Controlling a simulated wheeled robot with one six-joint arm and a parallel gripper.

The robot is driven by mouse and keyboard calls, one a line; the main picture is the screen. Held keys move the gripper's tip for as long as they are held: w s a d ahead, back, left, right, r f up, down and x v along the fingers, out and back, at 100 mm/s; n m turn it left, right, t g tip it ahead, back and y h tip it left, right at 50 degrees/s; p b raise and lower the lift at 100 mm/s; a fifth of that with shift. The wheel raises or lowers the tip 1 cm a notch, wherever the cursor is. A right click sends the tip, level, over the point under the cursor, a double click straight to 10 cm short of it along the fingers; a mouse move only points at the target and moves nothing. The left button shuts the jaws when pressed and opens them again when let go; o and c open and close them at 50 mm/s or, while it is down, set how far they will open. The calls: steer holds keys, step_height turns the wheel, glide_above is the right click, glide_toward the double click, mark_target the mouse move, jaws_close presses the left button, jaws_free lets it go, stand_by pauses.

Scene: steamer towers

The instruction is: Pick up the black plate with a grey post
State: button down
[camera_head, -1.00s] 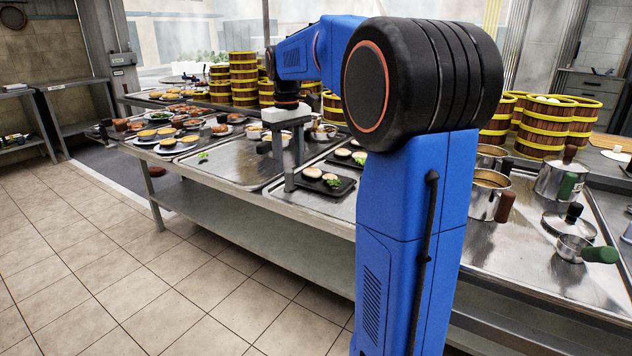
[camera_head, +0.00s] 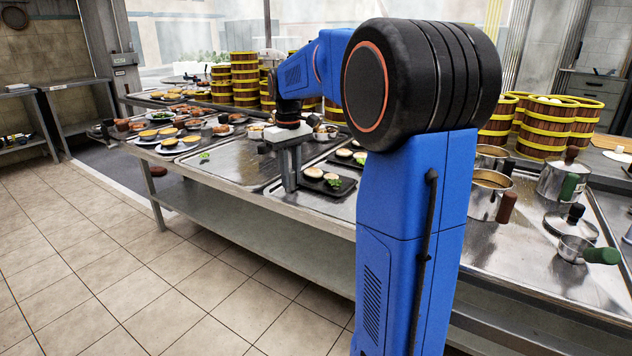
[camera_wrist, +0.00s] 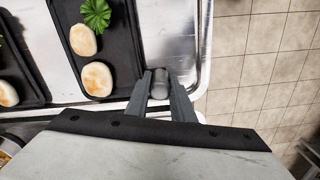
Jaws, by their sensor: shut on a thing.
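The black plate (camera_head: 325,190) carries two pale round buns and a green leaf, and lies level on or very near the steel counter. It also shows in the wrist view (camera_wrist: 122,45). Its grey post (camera_wrist: 159,76) stands at the plate's edge, to the right in the wrist view. My gripper (camera_wrist: 160,92) is shut on this post, with one finger on each side. In the head view my gripper (camera_head: 290,168) reaches down from above at the plate's left end, where the fingers partly hide the post.
A second black plate with buns (camera_wrist: 18,75) lies close beside it. Stacked yellow-banded steamers (camera_head: 244,78) stand behind, and pots (camera_head: 562,178) stand at the right. The counter's front edge is near the plate.

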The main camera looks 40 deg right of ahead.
steer(key=shift+r, duration=0.1)
step_height(320, 180, up, 10)
steer(key=shift+f, duration=0.1)
stand_by(0.4)
steer(key=c, duration=2.2)
jaws_free()
jaws_close()
